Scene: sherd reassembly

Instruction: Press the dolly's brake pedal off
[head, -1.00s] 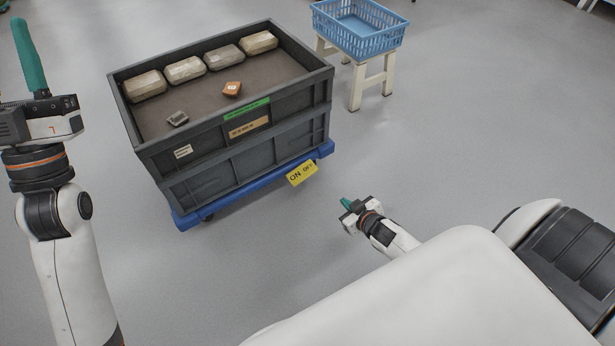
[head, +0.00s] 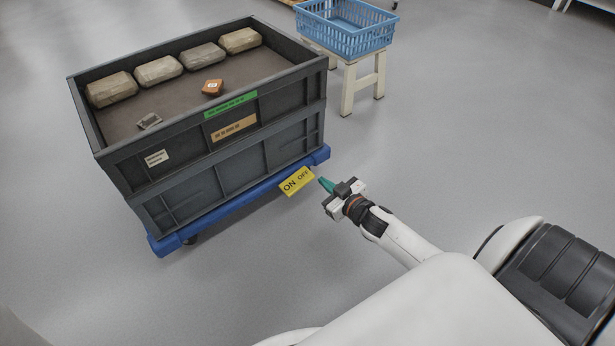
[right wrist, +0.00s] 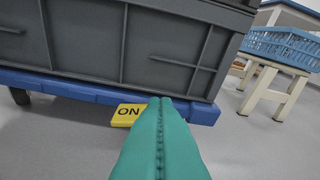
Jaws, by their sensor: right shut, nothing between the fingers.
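The yellow brake pedal (head: 297,181), marked ON and OFF, sticks out from the near long side of the blue dolly (head: 230,203), close to its right end. A dark grey crate (head: 190,185) stands on the dolly. My right gripper (head: 325,184) has teal fingers, shut and empty, with the tips just right of the pedal's OFF end. In the right wrist view the shut fingers (right wrist: 160,130) hide the OFF part, and the pedal's ON part (right wrist: 126,114) shows to their left. I cannot tell whether the tips touch the pedal. My left gripper is out of the head view.
The crate holds several wrapped pale blocks (head: 158,70), an orange-brown sherd (head: 212,87) and a grey piece (head: 149,121). A blue basket (head: 345,32) sits on a cream stool (head: 348,90) behind right. The floor in front of the dolly is clear.

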